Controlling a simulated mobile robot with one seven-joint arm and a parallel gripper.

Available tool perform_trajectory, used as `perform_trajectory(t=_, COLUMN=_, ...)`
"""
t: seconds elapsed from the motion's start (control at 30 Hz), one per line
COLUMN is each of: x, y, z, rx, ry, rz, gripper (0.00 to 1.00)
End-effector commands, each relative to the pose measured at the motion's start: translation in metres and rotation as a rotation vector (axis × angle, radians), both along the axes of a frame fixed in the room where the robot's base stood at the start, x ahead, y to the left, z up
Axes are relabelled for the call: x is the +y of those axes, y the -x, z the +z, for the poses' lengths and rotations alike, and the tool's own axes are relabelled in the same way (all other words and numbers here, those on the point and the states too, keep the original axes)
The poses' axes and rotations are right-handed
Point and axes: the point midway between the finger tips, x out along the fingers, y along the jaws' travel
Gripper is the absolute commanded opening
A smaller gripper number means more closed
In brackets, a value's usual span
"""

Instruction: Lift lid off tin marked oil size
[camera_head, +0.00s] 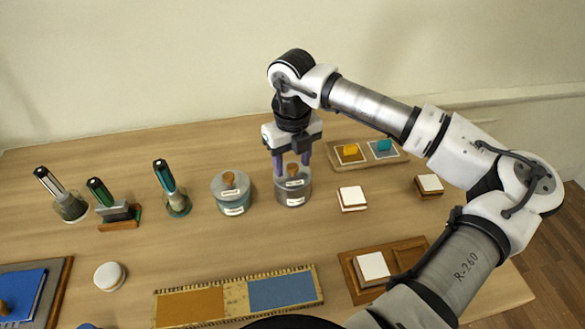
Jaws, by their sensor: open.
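Two labelled tins with knobbed lids stand side by side near the middle of the table. The labels are too small to read, so I cannot tell which one says oil size. My gripper (290,174) points down over the right tin, open, with one purple finger on each side of the knob. Whether the fingers touch the lid is not clear. Both lids appear to be on.
Brushes or tools in holders (176,202) stand at the left. A tray with yellow and teal blocks (333,154) lies behind right. White-topped blocks (352,199) lie right of the tins. A long orange and blue panel (238,297) lies in front, with clear table between.

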Motion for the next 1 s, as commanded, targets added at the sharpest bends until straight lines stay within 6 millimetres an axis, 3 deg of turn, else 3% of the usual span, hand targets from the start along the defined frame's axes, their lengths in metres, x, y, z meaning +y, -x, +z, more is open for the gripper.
perform_trajectory(t=0.23, x=-0.0001, y=-0.0002, z=-0.0027, rx=-0.001, ry=0.000, rz=0.000, gripper=0.50)
perform_trajectory(t=0.6, x=0.0000, y=-0.0002, z=-0.0023, rx=0.000, ry=0.001, rz=0.000, gripper=0.02)
perform_trajectory(t=1.0, x=-0.0004, y=-0.0008, z=0.0060, rx=-0.002, ry=0.002, rz=0.000, gripper=0.01)
